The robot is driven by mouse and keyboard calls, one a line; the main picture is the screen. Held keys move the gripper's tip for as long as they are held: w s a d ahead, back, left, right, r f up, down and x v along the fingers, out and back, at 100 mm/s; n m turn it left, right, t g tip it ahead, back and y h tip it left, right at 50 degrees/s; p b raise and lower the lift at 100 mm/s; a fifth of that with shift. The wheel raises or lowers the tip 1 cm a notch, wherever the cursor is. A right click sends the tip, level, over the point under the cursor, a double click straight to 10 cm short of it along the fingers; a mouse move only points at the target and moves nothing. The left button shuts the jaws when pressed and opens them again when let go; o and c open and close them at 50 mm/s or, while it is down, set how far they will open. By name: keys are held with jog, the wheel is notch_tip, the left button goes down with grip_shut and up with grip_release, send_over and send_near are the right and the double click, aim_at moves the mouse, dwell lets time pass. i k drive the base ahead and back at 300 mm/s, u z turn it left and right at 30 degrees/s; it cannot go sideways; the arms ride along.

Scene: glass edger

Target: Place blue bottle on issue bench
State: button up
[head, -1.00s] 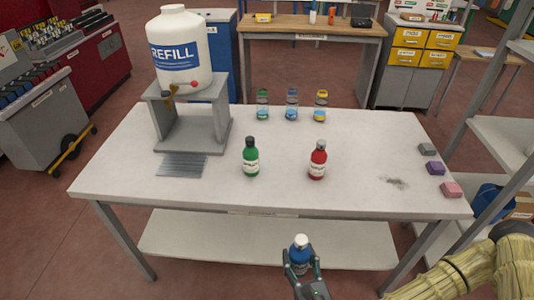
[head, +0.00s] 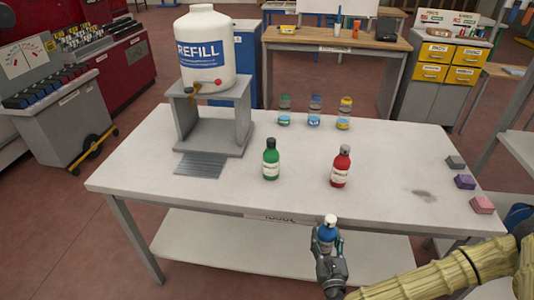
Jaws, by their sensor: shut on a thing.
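The blue bottle (head: 327,231) with a white cap is held upright in my gripper (head: 328,246), which is shut around its body. The gripper and bottle show in front of the near edge of the white-topped bench (head: 270,203), by the label on that edge. The label is partly readable and seems to end in "SSUE". A green bottle (head: 271,160) and a red bottle (head: 341,168) stand upright on the bench. The lower part of the blue bottle is hidden by the gripper.
A white REFILL tank (head: 207,75) on a grey stand (head: 210,130) takes the back left, with a ridged grey tray (head: 200,165) before it. Several small jars line the back edge. Three coloured blocks (head: 465,181) lie at the right, near a dark smudge. The front strip is clear.

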aim_at(405, 156)
jog(key=u, duration=0.95)
jog(key=k, duration=1.5)
jog(key=z, duration=1.7)
jog(key=i, duration=1)
jog(key=z, duration=0.05)
